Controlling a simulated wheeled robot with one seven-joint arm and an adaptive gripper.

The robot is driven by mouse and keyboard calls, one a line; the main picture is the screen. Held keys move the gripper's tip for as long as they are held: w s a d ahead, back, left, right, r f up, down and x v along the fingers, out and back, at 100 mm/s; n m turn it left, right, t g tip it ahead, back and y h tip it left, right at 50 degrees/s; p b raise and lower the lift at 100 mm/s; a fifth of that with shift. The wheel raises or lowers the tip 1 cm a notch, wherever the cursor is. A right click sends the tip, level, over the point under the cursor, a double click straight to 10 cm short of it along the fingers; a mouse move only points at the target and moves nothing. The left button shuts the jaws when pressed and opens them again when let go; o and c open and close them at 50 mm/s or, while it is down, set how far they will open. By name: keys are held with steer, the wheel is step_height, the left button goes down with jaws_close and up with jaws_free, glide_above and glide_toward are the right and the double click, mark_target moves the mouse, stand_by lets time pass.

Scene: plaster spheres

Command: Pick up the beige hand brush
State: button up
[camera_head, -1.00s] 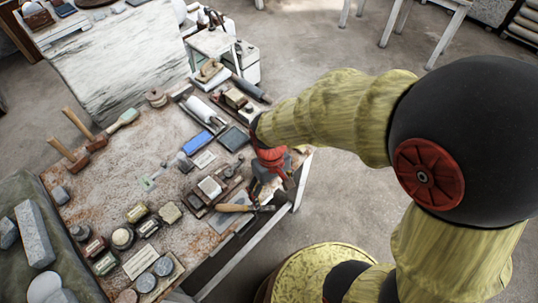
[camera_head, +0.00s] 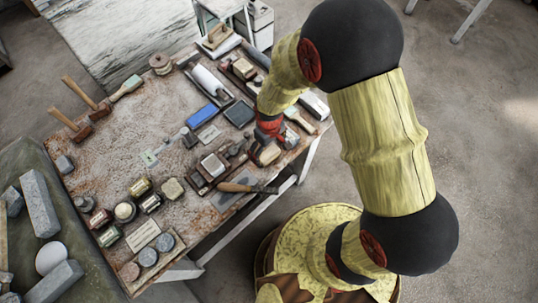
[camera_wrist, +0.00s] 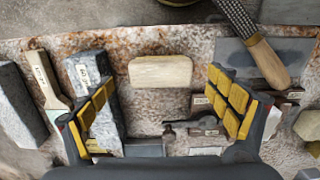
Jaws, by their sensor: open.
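The beige hand brush (camera_wrist: 160,72) appears in the wrist view as a pale, rounded block lying on the stained tabletop. Its underside is hidden. My gripper (camera_wrist: 161,103) is open and empty, with its yellow-padded fingers to the left and right of the brush in the picture and apart from it. In the head view my gripper (camera_head: 268,132) hangs over the table's right side, just above the brush (camera_head: 266,154), which it partly covers.
A grey stone block (camera_wrist: 97,92) lies left of the brush, with a handled brush (camera_wrist: 43,78) beyond it. A wooden-handled rasp (camera_wrist: 262,50) lies to the right. A small hammer (camera_wrist: 190,126) lies nearer the wrist. The table (camera_head: 150,112) has bare room mid-left.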

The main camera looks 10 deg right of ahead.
mark_target(269, 153)
step_height(269, 153, down, 4)
steer(key=shift+r, duration=0.1)
steer(key=shift+c, duration=1.3)
steer(key=c, duration=1)
steer(key=shift+r, duration=0.1)
